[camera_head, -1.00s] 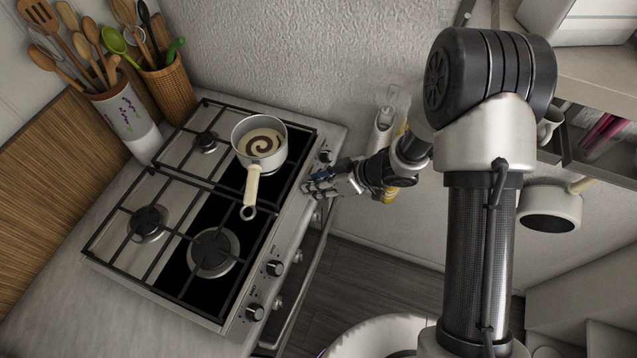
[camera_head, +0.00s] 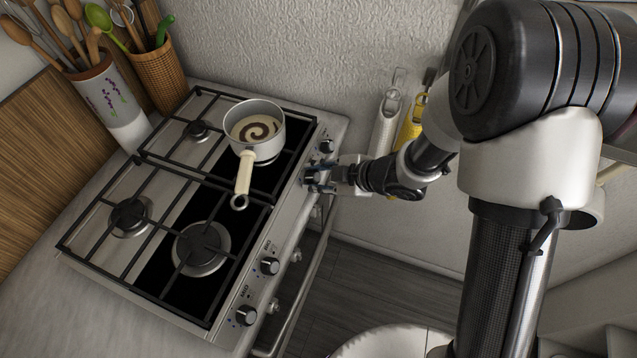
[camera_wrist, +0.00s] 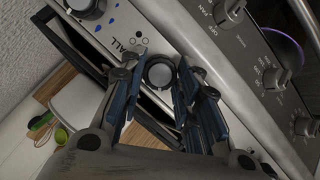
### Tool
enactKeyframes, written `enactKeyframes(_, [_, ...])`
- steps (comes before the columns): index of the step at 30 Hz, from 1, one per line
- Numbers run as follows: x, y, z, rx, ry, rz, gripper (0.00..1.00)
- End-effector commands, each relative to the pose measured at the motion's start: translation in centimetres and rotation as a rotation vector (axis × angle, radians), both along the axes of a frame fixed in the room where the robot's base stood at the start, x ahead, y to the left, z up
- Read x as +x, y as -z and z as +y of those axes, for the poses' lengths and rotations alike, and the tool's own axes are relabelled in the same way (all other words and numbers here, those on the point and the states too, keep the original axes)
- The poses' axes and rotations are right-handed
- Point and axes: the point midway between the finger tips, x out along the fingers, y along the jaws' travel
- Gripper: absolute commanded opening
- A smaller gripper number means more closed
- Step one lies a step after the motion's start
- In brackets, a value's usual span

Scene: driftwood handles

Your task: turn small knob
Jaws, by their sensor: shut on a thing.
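The small knob (camera_wrist: 160,73) is a round grey-and-dark knob on the stove's steel front panel. It sits beside a partly hidden label of which "ALL" shows in the wrist view. My gripper (camera_wrist: 157,92) has its blue-padded fingers on both sides of this knob and is shut on it. In the head view my gripper (camera_head: 316,177) is at the front panel, below and left of another black knob (camera_head: 326,146), and hides the held knob. How far the knob is turned cannot be told.
Two more black knobs (camera_head: 269,265) (camera_head: 246,315) are farther down the panel. An oven rail (camera_head: 312,277) runs below. Utensil pots (camera_head: 161,80) stand behind.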

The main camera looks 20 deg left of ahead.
Motion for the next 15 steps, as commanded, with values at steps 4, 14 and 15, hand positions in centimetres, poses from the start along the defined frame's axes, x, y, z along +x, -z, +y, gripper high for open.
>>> enactKeyframes(4, [-0.08,0.6,-0.01,-0.007,-0.069,-0.121,0.06])
enactKeyframes(14, [-0.22,0.54,-0.15,-0.029,-0.222,-0.383,0.06])
enactKeyframes(15, [-0.24,0.53,-0.16,-0.032,-0.239,-0.413,0.06])
